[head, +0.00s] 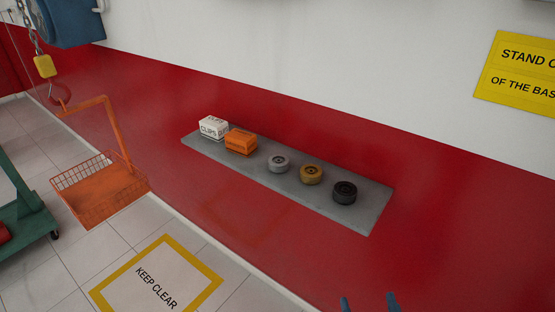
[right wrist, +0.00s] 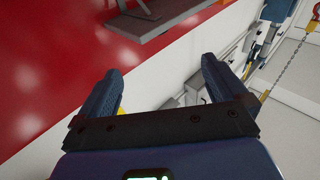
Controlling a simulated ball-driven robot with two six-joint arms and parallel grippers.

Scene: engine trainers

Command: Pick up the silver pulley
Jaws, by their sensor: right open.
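The silver pulley (head: 279,163) sits on a grey wall shelf (head: 365,218), between an orange box (head: 240,141) and a brass-coloured pulley (head: 311,174). My right gripper (head: 370,303) shows only as two blue fingertips at the bottom edge of the head view, below and in front of the shelf and well apart from the silver pulley. In the right wrist view its two blue fingers (right wrist: 162,85) stand wide apart with nothing between them. The silver pulley is not seen in the right wrist view. My left gripper is not in view.
A black pulley (head: 344,192) stands near the shelf's right end, and a white box (head: 213,127) at its left end. An orange basket (head: 98,190) hangs by a chain hook at left. The floor's marked keep-clear square (head: 157,281) is empty.

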